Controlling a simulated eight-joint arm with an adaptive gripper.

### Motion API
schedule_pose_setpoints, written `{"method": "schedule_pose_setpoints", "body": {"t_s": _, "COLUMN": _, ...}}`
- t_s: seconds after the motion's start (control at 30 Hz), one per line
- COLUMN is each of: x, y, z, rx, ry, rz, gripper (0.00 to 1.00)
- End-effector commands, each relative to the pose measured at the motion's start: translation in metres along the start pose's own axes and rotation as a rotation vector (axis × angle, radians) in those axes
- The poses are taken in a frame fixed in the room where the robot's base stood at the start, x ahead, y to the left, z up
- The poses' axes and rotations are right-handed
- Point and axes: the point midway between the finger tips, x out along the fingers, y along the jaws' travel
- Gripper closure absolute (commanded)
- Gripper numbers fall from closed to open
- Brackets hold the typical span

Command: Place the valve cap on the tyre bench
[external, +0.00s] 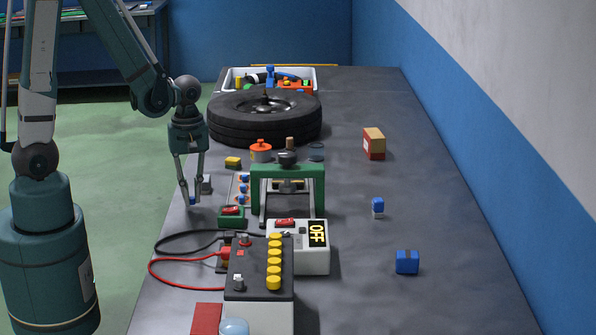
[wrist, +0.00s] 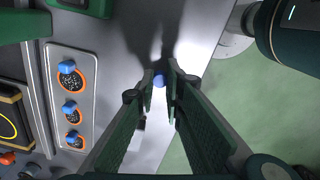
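The valve cap appears to be the small blue piece (wrist: 159,81) between my fingertips in the wrist view. In the external view, a bit of blue (external: 193,201) shows at the tip of my gripper (external: 190,200). My gripper (wrist: 160,76) points down near the left edge of the dark grey bench (external: 355,225), its narrowed fingers against both sides of the cap. I cannot tell whether the cap still touches the surface. A black tyre (external: 265,125) lies flat towards the back of the bench.
A panel with blue knobs (external: 243,190) lies just right of my gripper, beside a green stand (external: 288,172). A battery (external: 260,270), red and black cables and an OFF box (external: 300,262) stand in front. A filled white bin (external: 312,78) is behind the tyre. The right side has free room.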

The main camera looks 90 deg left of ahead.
Motion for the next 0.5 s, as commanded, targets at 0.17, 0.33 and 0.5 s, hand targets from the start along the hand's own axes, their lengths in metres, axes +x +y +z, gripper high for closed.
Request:
{"method": "schedule_pose_setpoints", "body": {"t_s": 0.17, "x": 0.0083, "y": -0.0002, "z": 0.0, "rx": 0.0, "ry": 0.0, "rz": 0.0, "gripper": 0.93}}
{"method": "schedule_pose_setpoints", "body": {"t_s": 0.33, "x": 0.0085, "y": -0.0003, "z": 0.0001, "rx": 0.0, "ry": 0.0, "rz": 0.0, "gripper": 0.93}}
{"method": "schedule_pose_setpoints", "body": {"t_s": 0.5, "x": 0.009, "y": -0.0003, "z": 0.0001, "rx": 0.0, "ry": 0.0, "rz": 0.0, "gripper": 0.93}}
